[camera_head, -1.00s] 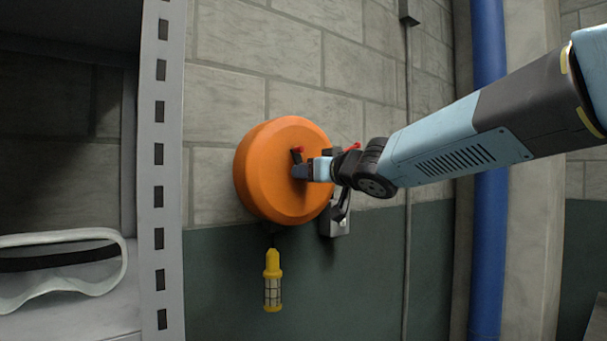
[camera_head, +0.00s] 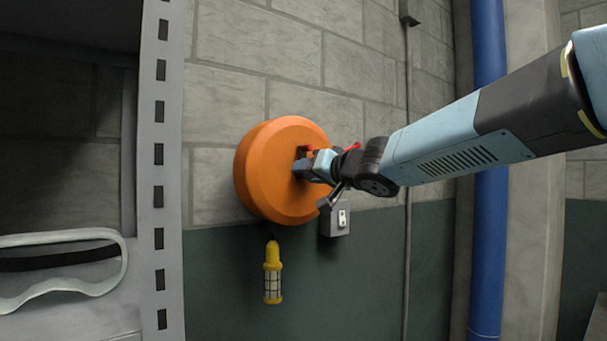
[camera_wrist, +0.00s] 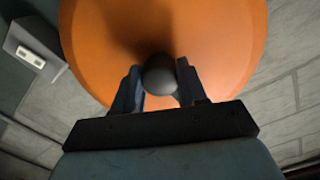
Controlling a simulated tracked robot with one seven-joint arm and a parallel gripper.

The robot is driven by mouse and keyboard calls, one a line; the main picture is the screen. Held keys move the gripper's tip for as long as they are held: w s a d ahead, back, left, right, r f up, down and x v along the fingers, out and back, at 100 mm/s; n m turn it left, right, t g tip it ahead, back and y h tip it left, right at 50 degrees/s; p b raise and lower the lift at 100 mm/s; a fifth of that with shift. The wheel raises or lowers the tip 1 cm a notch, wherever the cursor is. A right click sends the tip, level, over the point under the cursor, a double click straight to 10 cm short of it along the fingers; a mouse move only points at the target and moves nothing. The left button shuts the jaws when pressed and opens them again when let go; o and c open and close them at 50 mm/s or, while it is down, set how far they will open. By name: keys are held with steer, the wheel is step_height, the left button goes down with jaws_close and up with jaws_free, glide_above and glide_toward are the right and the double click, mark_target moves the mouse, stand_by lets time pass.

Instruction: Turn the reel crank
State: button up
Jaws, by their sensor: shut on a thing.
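The orange reel (camera_head: 268,172) is a round drum mounted on the block wall. It also fills much of the wrist view (camera_wrist: 215,45). My gripper (camera_head: 303,166) is at the front face of the reel, shut on the crank knob. In the wrist view the dark round crank knob (camera_wrist: 160,76) sits between the two fingers of my gripper (camera_wrist: 157,88). The crank arm is mostly hidden behind my gripper. A yellow caged lamp (camera_head: 272,275) hangs upright just below the reel.
A grey outlet box (camera_head: 335,220) is on the wall right below my wrist. A blue pipe (camera_head: 488,240) runs down the wall at right.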

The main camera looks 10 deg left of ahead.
steer(key=shift+s+a+f, duration=0.1)
steer(key=shift+a, duration=0.1)
steer(key=o, duration=1.1)
steer(key=shift+c, duration=0.2)
steer(key=shift+d, duration=0.15)
steer(key=v, duration=1.3)
steer(key=shift+s, duration=0.25)
steer(key=shift+d, duration=0.2)
